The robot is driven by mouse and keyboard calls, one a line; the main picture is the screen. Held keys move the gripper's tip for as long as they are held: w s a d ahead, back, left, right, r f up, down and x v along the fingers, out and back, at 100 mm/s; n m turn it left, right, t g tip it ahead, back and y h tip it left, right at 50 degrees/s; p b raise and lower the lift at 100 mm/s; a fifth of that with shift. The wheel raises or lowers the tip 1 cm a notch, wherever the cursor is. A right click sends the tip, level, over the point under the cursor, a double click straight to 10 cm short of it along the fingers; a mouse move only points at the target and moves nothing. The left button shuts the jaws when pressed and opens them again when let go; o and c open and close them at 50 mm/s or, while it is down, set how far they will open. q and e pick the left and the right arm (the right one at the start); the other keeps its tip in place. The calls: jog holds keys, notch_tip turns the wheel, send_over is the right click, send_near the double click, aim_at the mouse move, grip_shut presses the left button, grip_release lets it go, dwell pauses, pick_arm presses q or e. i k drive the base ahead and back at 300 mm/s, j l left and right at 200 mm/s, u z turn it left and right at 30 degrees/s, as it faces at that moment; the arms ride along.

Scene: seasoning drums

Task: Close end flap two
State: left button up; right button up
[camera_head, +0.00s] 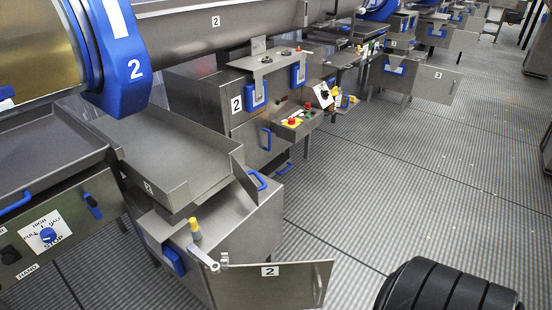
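The end flap two (297,289) is a flat steel panel with a "2" label near its top edge. It sticks out to the right from the lower cabinet (240,232) at the bottom middle, standing open at an angle to it. A small metal bracket (205,258) and a yellow-topped post (195,229) are by its inner end. The flap's bottom edge is cut off by the picture. Neither my left nor my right gripper is in view.
A steel tray (165,165) sits above the cabinet, under the blue-rimmed drum two (125,60). A control box with red buttons (297,122) stands behind. A similar flap labelled 3 (437,82) stands open farther back. A black ribbed object (445,290) fills the bottom right.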

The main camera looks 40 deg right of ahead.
aim_at(244, 178)
jog(key=k+l, duration=0.1)
jog(key=l, duration=0.4)
jog(key=l+u, duration=0.1)
jog(key=l, duration=0.4)
jog(key=k+l, duration=0.15)
jog(key=l, duration=0.35)
jog(key=k+l, duration=0.1)
jog(key=l, duration=0.4)
jog(key=k+l+u, duration=0.1)
jog(key=l, duration=0.4)
